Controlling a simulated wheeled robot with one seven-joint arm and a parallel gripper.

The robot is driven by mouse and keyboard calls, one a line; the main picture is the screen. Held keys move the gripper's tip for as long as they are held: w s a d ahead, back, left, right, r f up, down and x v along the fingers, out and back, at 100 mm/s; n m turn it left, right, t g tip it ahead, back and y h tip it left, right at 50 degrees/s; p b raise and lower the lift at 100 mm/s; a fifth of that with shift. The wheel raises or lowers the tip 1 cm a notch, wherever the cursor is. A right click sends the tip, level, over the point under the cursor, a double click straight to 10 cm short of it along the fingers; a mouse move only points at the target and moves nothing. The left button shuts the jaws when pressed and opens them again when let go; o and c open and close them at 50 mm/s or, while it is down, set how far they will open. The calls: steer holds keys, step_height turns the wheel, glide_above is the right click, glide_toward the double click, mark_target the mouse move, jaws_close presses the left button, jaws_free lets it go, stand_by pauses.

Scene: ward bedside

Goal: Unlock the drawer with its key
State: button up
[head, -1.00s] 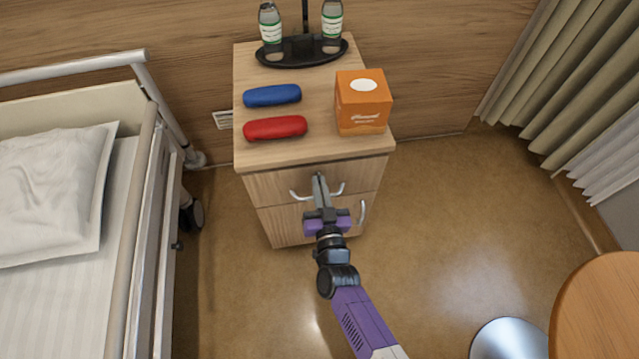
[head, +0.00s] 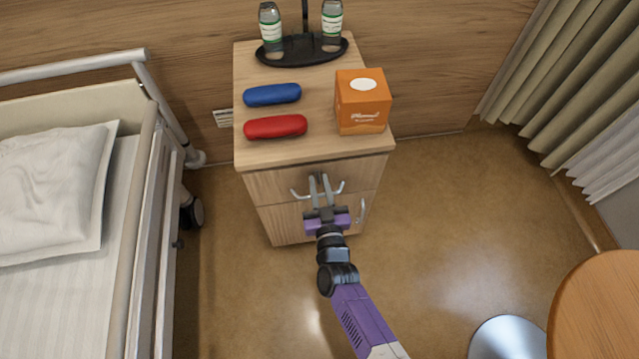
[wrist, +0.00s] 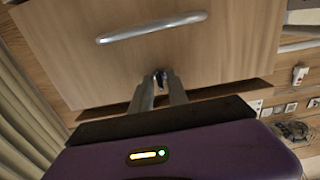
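The drawer (head: 274,184) is the upper front of the wooden bedside cabinet and looks shut. Its curved metal handle (wrist: 150,28) shows in the wrist view. My gripper (head: 318,178) is in front of the drawer, its two fingers apart and pointing at the front. In the wrist view, a small dark, shiny piece (wrist: 160,78), which looks like the key at the lock, sits between the fingertips. There is a gap between it and the fingers. It is too small to tell how far it is turned. In the head view the fingers hide it.
On the cabinet top are a red case (head: 275,127), a blue case (head: 272,95), an orange box (head: 362,100) and a black tray (head: 302,58) with two bottles. A bed (head: 70,220) stands left, a round table (head: 605,310) at the lower right.

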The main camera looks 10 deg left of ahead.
steer(key=shift+o, duration=0.2)
steer(key=p+v, duration=0.1)
steer(key=v, duration=0.7)
steer(key=shift+w, duration=0.1)
stand_by(0.6)
steer(key=s+d+r+m+g+h+p, duration=0.1)
steer(key=s+d+r, duration=0.6)
steer(key=s+r, duration=0.2)
steer(key=s+d+r+m+h+p, duration=0.1)
steer(key=s+d+r+h+p, duration=0.1)
steer(key=s+d+r, duration=0.6)
steer(key=s+d+r+m+g+h+p, duration=0.1)
steer(key=s+d+r, duration=0.6)
steer(key=s, duration=0.8)
step_height(320, 180, up, 4)
steer(key=shift+s+d+f+g+h+p, duration=0.15)
steer(key=shift+s+d+g+h+p, duration=0.15)
steer(key=shift+h+p, duration=0.25)
steer(key=shift+o, duration=0.3)
